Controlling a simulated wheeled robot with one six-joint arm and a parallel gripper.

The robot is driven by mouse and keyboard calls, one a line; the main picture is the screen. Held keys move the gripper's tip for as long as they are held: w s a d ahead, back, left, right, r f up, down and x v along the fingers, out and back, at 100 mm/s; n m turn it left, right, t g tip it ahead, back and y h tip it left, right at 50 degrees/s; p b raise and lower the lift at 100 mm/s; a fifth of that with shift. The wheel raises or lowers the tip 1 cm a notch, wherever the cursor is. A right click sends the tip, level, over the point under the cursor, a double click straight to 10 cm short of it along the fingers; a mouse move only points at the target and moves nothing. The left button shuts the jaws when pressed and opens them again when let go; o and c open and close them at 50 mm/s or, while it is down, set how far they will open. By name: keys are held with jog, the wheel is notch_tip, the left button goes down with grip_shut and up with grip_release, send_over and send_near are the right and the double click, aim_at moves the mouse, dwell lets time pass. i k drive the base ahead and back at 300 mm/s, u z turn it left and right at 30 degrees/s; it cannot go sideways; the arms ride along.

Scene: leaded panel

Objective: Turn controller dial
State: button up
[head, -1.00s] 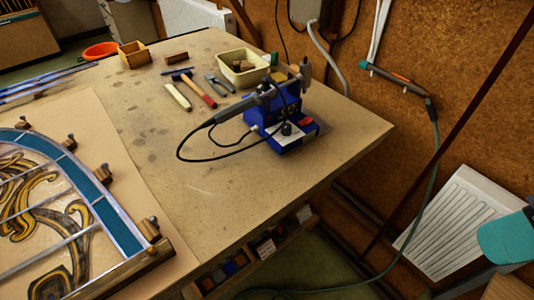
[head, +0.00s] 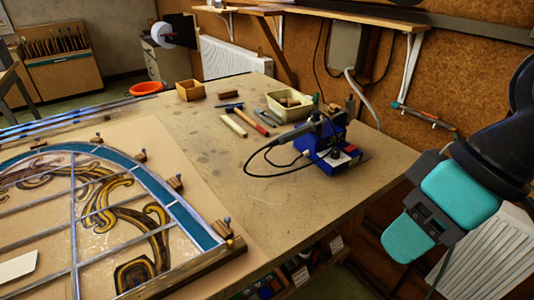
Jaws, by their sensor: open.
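The blue soldering controller (head: 325,165) stands near the right edge of the workbench. The dial's setting is too small to read. A soldering iron (head: 294,134) with a dark handle rests at the controller, and its black cable loops onto the bench to the left. My gripper (head: 432,214), with two teal fingers spread apart, is open and empty. It hangs at the right, beyond the bench edge, well apart from the controller and lower in the picture.
A leaded glass panel (head: 180,208) in a wooden frame fills the left of the bench. A cream tray (head: 284,112), hammer (head: 255,120) and other tools lie behind the controller. The bench top (head: 290,200) in front of it is clear. A white radiator (head: 480,265) stands at the right wall.

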aim_at(335, 152)
jog(key=u, duration=0.6)
jog(key=i, duration=1)
